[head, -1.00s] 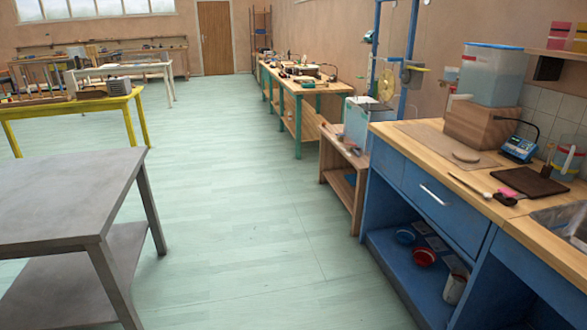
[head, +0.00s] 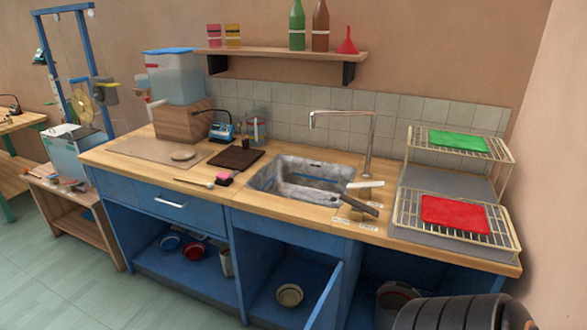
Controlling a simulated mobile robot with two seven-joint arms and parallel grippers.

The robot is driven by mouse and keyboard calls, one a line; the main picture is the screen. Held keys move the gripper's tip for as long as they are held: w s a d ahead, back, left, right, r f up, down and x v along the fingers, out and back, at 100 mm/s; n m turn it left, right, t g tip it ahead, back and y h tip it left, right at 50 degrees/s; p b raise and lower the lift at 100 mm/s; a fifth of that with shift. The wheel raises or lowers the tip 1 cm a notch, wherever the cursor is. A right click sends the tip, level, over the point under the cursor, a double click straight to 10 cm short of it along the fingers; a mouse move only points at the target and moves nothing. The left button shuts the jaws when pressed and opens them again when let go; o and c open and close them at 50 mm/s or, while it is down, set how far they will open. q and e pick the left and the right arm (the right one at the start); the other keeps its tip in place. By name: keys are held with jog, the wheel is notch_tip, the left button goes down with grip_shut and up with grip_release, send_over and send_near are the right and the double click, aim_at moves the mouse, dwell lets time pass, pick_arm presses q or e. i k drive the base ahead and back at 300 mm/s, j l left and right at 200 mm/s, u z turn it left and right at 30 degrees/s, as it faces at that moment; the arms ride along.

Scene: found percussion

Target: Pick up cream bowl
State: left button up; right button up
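A cream bowl (head: 289,295) sits on the floor of the open lower cabinet (head: 268,268) under the sink, in the lower middle of the head view. It looks upright, with its opening facing up. The part of the cabinet above it is in shadow. Neither of my grippers is in view.
An open blue door (head: 325,298) stands just right of the bowl. A blue bowl (head: 170,242), a red bowl (head: 193,250) and a pale cylinder (head: 225,261) share the left shelf. Floor at lower left is clear.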

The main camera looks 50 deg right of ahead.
aim_at(290, 296)
jog(key=i+j+z, duration=0.1)
jog(key=z, duration=1.95)
jog(key=j, duration=0.5)
jog(key=i+j, duration=0.1)
jog(key=j, duration=0.45)
jog(key=i+j, duration=0.1)
jog(key=j, duration=0.2)
jog(key=i+j, duration=0.1)
jog(key=j, duration=0.2)
jog(key=i+j, duration=0.1)
jog(key=j, duration=0.2)
